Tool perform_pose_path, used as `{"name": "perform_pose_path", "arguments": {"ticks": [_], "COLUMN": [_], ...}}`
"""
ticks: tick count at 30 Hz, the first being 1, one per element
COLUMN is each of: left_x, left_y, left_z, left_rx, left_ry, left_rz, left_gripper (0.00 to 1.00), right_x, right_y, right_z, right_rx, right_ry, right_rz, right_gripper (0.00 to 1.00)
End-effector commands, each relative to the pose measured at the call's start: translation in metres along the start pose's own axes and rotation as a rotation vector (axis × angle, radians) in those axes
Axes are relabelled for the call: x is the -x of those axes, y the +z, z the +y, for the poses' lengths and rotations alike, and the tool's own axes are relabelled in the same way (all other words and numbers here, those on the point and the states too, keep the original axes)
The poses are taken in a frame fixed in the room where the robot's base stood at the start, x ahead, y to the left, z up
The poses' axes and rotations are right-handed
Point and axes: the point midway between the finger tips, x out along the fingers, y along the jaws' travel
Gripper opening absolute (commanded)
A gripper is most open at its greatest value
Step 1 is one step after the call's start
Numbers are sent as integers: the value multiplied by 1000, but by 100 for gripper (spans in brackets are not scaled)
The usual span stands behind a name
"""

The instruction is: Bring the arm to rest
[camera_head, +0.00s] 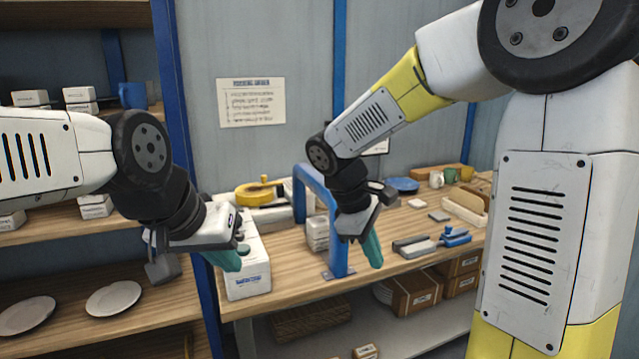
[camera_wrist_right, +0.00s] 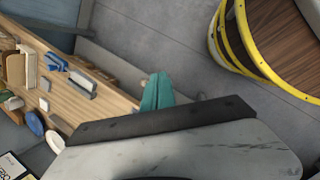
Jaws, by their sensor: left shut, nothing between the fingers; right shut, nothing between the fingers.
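My left gripper (camera_head: 228,258) has teal fingers that are shut and empty. It hangs in front of the white box (camera_head: 248,282) at the left end of the workbench, beside the shelf unit. My right gripper (camera_head: 372,250) also has teal fingers, shut and empty, pointing down in front of the blue arch-shaped frame (camera_head: 310,172) and the bench's front edge. Its teal fingers also show in the right wrist view (camera_wrist_right: 157,92). Two white plates (camera_head: 113,298) and (camera_head: 27,315) lie on a lower wooden shelf at the left. No gripper touches a plate.
The wooden workbench (camera_head: 385,270) holds a grey-and-blue tool (camera_head: 432,242), a blue dish (camera_head: 404,185) and mugs (camera_head: 436,179). Brown boxes (camera_head: 415,291) sit beneath it. A blue post (camera_head: 190,130) edges the shelves. In the right wrist view, a yellow-rimmed round object (camera_wrist_right: 265,40) stands on the floor.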

Motion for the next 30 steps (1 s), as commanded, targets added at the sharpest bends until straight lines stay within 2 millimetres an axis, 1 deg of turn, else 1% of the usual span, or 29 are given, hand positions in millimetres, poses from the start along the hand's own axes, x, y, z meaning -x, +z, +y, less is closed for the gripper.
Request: {"name": "perform_pose_path", "arguments": {"ticks": [1, 3, 9, 12, 15, 19, 24, 30], "left_x": [0, 0, 0, 0, 0, 0, 0, 0], "left_y": [0, 0, 0, 0, 0, 0, 0, 0], "left_z": [0, 0, 0, 0, 0, 0, 0, 0], "left_rx": [0, 0, 0, 0, 0, 0, 0, 0], "left_ry": [0, 0, 0, 0, 0, 0, 0, 0], "left_rz": [0, 0, 0, 0, 0, 0, 0, 0], "left_gripper": [0, 0, 0, 0, 0, 0, 0, 0], "right_x": [8, 16, 40, 50, 58, 65, 68, 68], "right_y": [17, 35, 75, 89, 99, 106, 109, 109], "right_z": [-4, -14, -41, -54, -63, -71, -74, -74], "right_rx": [-92, -219, -584, -752, -891, -1007, -1059, -1058], "right_ry": [-19, -52, -135, -171, -200, -225, -238, -238], "right_rz": [60, 143, 384, 500, 597, 681, 719, 719], "right_gripper": [0, 0, 0, 0, 0, 0, 0, 0]}}
